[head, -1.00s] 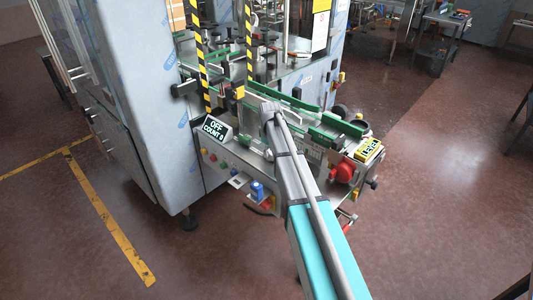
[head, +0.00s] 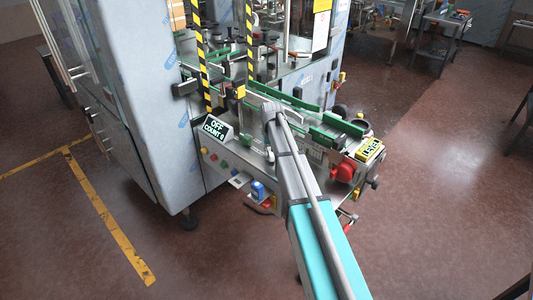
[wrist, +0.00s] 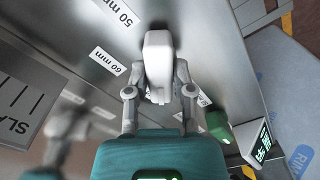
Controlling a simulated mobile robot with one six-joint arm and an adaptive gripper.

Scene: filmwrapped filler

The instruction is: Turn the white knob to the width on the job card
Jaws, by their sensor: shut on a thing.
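The white knob (wrist: 158,52) is a long rounded bar in the middle of the wrist view, standing out from a grey metal panel. My gripper (wrist: 160,92) is shut on it, with one finger on each side. Printed labels sit around it: "60 mm" (wrist: 109,61) close on its left and "50 mm" (wrist: 115,12) above left. Another label (wrist: 204,99) on the right is partly hidden by a finger. Which mark the knob points to I cannot tell. In the head view my arm hides the knob and fingertips. I cannot make out the job card.
A label reading "SLA" (wrist: 20,108) is cut off at the wrist view's left. A green cylinder (wrist: 218,126) stands right of my gripper. The "OFF, COUNT 0" display (head: 215,129) is left of my arm.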

